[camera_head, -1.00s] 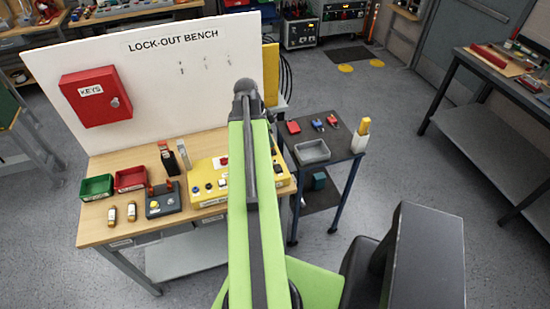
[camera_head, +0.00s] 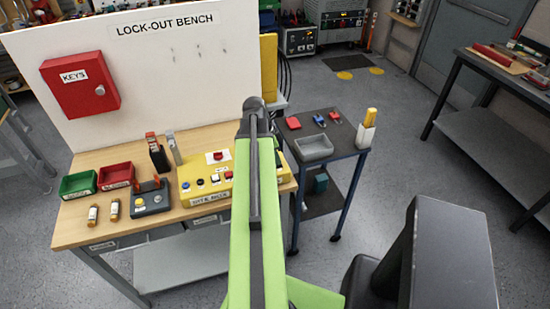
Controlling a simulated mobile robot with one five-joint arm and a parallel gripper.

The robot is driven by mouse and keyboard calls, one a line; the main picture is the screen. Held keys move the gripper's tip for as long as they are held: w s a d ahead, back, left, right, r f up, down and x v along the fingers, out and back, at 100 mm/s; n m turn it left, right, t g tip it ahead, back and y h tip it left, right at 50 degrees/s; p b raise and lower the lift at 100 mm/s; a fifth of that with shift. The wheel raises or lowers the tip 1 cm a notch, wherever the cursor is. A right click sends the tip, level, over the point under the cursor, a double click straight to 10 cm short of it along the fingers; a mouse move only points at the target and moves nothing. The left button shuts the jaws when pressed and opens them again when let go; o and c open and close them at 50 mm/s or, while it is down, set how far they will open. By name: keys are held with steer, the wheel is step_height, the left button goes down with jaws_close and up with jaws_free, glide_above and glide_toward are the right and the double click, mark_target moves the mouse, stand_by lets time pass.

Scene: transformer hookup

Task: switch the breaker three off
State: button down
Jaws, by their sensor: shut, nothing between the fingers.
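A yellow box (camera_head: 207,186) with several coloured buttons stands on the wooden bench (camera_head: 130,226). Its right part is hidden behind my raised green arm. A dark grey box (camera_head: 151,202) with a yellow button and orange-red upright parts stands to its left. Two slim upright devices, one dark (camera_head: 158,156) and one grey (camera_head: 173,148), stand behind these boxes. I cannot tell which part, if any, is breaker three; no such label is readable. My gripper is not visible; only the arm links show in front of the bench.
A white lock-out board (camera_head: 190,75) with a red key cabinet (camera_head: 80,86) backs the bench. Green (camera_head: 78,186) and red (camera_head: 116,176) bins sit at left. A dark cart (camera_head: 345,139) with a grey tray (camera_head: 313,148) stands at right. Open floor lies right of the cart.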

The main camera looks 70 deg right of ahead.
steer(key=shift+a+f, duration=0.1)
steer(key=shift+f, duration=0.2)
steer(key=shift+s+a+r, duration=0.1)
steer(key=shift+r, duration=0.05)
steer(key=shift+w+d, duration=0.55)
steer(key=shift+d, duration=0.2)
steer(key=shift+r, duration=0.1)
